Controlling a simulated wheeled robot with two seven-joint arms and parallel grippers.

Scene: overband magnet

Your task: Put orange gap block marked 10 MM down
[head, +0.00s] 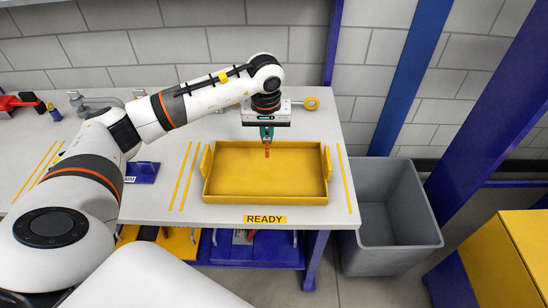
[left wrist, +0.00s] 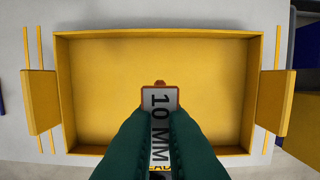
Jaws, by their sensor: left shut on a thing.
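The orange gap block (left wrist: 160,97) has a white face marked 10 MM and an orange rim at its end. My left gripper (left wrist: 158,125) is shut on it, with a green finger on each side. In the head view the block (head: 267,150) hangs as a small orange piece below my left gripper (head: 267,138). It is over the yellow tray (head: 225,193), which stands on the table above the READY label. The tray's floor looks empty. I cannot tell the exact height of the block above it. My right gripper is not in view.
A grey bin (head: 388,257) stands on the floor right of the table (head: 150,205). A blue block (head: 142,172) lies left of the tray. A red tool (head: 20,101) and a grey clamp-like item (head: 95,103) are at the back left. A blue post (head: 410,80) rises behind the bin.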

